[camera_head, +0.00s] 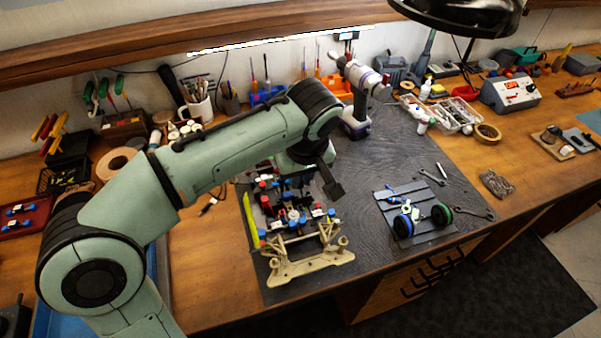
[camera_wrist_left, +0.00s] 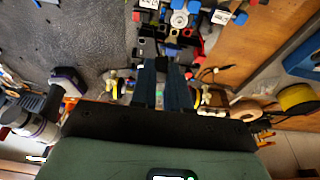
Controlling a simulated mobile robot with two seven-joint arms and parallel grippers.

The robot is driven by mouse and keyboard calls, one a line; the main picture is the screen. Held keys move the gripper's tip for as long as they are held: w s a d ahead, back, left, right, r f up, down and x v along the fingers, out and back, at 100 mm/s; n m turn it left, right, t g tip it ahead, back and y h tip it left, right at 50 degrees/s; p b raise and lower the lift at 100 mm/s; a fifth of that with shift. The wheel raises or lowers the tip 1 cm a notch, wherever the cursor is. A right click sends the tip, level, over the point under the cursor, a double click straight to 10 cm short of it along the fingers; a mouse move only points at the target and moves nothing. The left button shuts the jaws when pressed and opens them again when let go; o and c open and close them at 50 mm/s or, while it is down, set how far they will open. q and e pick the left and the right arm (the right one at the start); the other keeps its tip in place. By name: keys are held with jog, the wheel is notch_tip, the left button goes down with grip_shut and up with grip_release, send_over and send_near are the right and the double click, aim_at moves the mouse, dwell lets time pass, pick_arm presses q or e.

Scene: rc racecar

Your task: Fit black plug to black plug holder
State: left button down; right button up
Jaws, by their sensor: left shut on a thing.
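The race car chassis (camera_head: 290,222) stands on the dark mat, with a beige front frame and red, blue and black parts. My left gripper (camera_head: 308,178) is over its far end, pointing down. In the left wrist view my left gripper's two fingers (camera_wrist_left: 163,72) are close together, shut on a small dark thing taken as the black plug, mostly hidden between the tips. Dark chassis parts (camera_wrist_left: 165,42) lie just beyond the tips. I cannot tell whether the plug touches them. The black plug holder cannot be told apart from these dark parts. My right gripper is not in view.
A grey plate (camera_head: 410,232) with wheels and small parts lies right of the car. A power drill (camera_head: 357,100) stands behind it. Wrenches (camera_head: 472,211) lie at the mat's right side. A tape roll (camera_head: 117,162) lies on the left. The mat between drill and plate is mostly clear.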

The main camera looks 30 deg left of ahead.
pick_arm(q)
jog(key=shift+f+b, duration=2)
jog(key=shift+f, duration=0.85)
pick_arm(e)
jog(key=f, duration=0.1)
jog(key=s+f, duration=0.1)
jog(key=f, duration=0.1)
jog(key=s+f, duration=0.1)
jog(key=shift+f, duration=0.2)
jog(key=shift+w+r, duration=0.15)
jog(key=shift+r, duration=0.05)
pick_arm(q)
jog(key=shift+f+b, duration=0.75)
jog(key=shift+f, duration=0.45)
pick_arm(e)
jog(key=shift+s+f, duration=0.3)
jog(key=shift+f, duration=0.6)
pick_arm(q)
jog(key=c, duration=1)
grip_release()
jog(key=shift+c, duration=0.2)
jog(key=shift+r, duration=0.1)
jog(key=p+v, duration=0.3)
jog(key=v, duration=1)
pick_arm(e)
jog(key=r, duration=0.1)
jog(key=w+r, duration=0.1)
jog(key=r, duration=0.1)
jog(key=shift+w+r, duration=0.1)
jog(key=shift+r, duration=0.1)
